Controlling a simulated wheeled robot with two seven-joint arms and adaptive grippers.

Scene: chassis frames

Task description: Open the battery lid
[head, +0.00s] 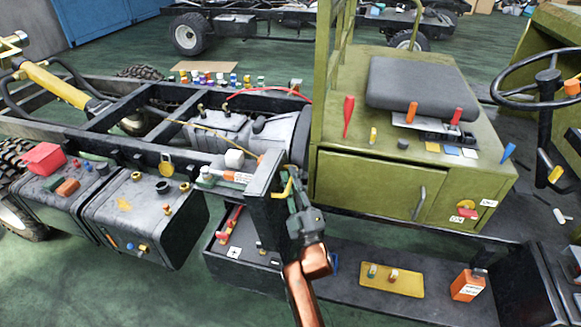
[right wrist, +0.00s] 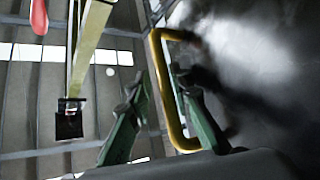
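The battery box (head: 224,262) is a dark case beside the chassis rail, with plus and minus marks and red and yellow parts showing inside. Its dark lid (head: 266,222) stands steeply raised at the box's right side. A yellow handle (head: 289,187) is on the lid's right face; it also shows in the right wrist view (right wrist: 162,78). My right gripper (head: 297,200) is at this handle. In the right wrist view its green fingers (right wrist: 160,85) are apart, with the handle's near bar between them and a gap at the left finger.
A green cab base (head: 370,185) with a grey seat stands right of the lid. A dark step (head: 345,290) with a yellow tray (head: 391,280) and an orange box (head: 468,285) lies at lower right. A dark tank (head: 145,220) is to the left.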

